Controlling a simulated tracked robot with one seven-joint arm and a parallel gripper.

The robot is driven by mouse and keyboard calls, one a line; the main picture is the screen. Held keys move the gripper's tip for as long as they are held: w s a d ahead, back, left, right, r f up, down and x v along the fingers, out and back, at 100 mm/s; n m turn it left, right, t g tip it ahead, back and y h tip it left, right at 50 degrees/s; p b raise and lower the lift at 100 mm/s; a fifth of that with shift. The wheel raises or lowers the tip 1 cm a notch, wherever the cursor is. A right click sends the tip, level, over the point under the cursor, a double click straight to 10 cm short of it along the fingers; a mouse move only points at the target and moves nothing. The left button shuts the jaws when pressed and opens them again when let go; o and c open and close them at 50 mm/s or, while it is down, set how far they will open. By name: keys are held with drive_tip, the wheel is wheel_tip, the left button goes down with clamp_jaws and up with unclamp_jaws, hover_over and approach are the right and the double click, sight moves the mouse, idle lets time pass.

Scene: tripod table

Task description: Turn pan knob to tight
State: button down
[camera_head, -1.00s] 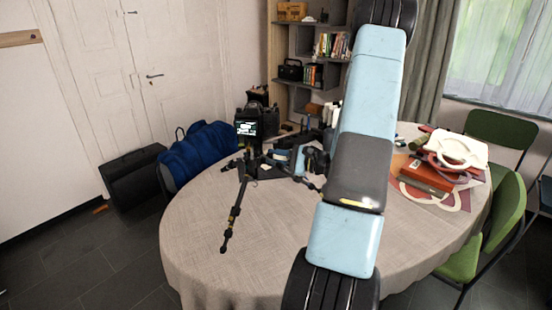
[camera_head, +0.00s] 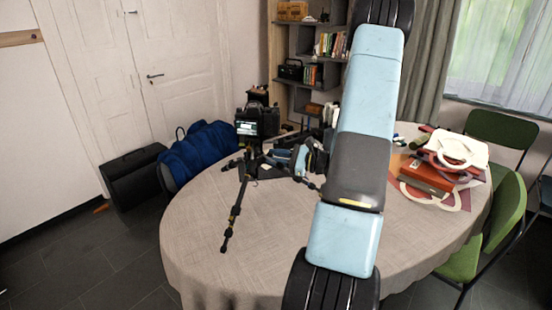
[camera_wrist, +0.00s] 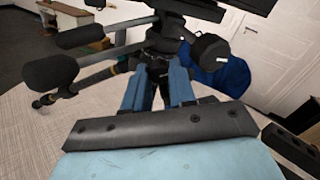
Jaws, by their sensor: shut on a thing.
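A black tripod (camera_head: 236,205) stands on the round table, with a camera and a small lit screen (camera_head: 246,128) on top.
The cloth-covered table (camera_head: 200,235) is clear at its front left. A pile of books and a white object (camera_head: 459,151) lie at the right. A blue bag (camera_head: 200,150) is behind the table's left edge. Green chairs (camera_head: 500,215) stand on the right.

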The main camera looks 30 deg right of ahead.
drive_tip(key=c, duration=1.2)
unclamp_jaws()
drive_tip(key=v, duration=1.3)
drive_tip(key=shift+s+d, duration=0.3)
drive_tip(key=shift+f, duration=0.1)
